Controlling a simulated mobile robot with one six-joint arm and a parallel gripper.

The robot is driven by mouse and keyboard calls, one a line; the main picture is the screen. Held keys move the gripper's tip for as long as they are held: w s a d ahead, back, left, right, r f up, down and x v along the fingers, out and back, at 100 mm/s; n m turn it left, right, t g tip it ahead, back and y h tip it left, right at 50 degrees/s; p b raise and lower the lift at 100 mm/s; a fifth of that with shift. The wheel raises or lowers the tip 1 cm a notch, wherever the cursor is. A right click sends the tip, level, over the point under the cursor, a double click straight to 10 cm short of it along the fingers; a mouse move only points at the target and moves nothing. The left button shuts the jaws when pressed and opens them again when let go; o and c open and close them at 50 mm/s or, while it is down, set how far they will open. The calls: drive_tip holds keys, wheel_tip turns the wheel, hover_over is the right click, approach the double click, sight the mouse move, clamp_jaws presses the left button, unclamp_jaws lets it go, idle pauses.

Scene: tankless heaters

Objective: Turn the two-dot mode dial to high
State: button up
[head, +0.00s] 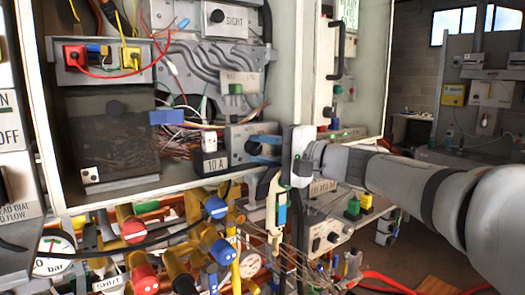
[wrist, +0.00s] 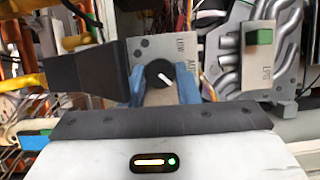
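The mode dial is a black round knob (wrist: 158,74) with a white pointer line, on a grey plate (wrist: 141,49). In the wrist view the pointer slants from upper left to lower right. LOW and AUTO are printed sideways beside it; I cannot make out a HIGH label. Two dark dots show on the plate's left part. My gripper (wrist: 163,88) has its blue fingers on either side of the knob, with a visible gap at the right; contact at the left is unclear. In the head view, my gripper (head: 253,149) reaches the plate (head: 237,137), and its fingers partly hide the knob.
A grey block marked 10 A (head: 214,162) sits just left of the dial plate. A plate with a green switch (wrist: 259,37) stands beside it in the wrist view. Pipes with red and blue valve handles (head: 133,230) and loose wires crowd the space below.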

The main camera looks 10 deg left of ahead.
drive_tip(key=o, duration=0.5)
drive_tip(key=shift+f, duration=0.1)
